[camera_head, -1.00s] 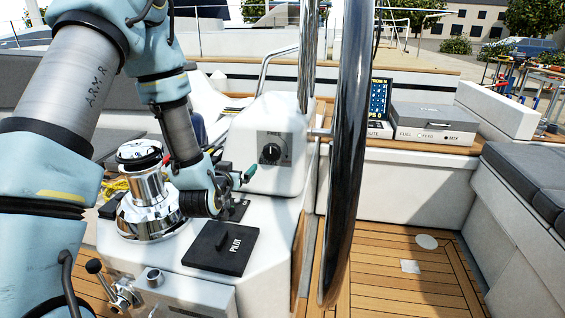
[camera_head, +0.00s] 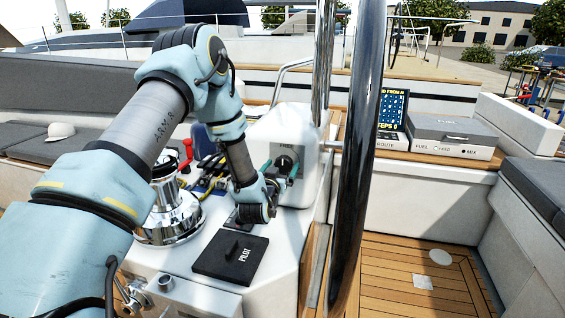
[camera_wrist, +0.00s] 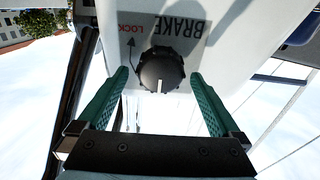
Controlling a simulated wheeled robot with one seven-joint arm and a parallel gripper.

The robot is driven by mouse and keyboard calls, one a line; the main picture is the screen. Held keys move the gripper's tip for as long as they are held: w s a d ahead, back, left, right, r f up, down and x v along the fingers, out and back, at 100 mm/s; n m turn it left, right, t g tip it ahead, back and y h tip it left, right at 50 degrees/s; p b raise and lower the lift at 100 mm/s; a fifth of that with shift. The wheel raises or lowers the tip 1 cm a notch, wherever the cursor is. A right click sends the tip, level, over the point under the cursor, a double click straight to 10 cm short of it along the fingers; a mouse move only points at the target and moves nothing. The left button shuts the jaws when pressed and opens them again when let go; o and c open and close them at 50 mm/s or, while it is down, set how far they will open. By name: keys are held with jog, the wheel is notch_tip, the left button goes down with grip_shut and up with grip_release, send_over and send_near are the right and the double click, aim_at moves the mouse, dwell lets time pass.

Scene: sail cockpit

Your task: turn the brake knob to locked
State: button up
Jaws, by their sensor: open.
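The brake knob (camera_head: 286,163) is a round black dial on the front of the white pedestal, with FREE printed above it. In the wrist view the knob (camera_wrist: 161,68) shows with a ribbed rim and a white pointer mark. There the pointer aims down the picture, away from the upside-down BRAKE print and the red LOCK label (camera_wrist: 131,28) with its arrow. My gripper (camera_head: 280,170) is open at the knob. In the wrist view its teal fingers (camera_wrist: 160,76) stand on either side of the knob, with visible gaps, apparently not touching it.
A large steering wheel (camera_head: 357,170) stands just right of the pedestal. A chrome winch (camera_head: 172,215) and a black PILOT panel (camera_head: 231,256) are below and left of my gripper. A grey FUEL box (camera_head: 451,137) sits on the ledge at right.

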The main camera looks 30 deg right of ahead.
jog(key=shift+w+d, duration=0.35)
jog(key=c, duration=1.3)
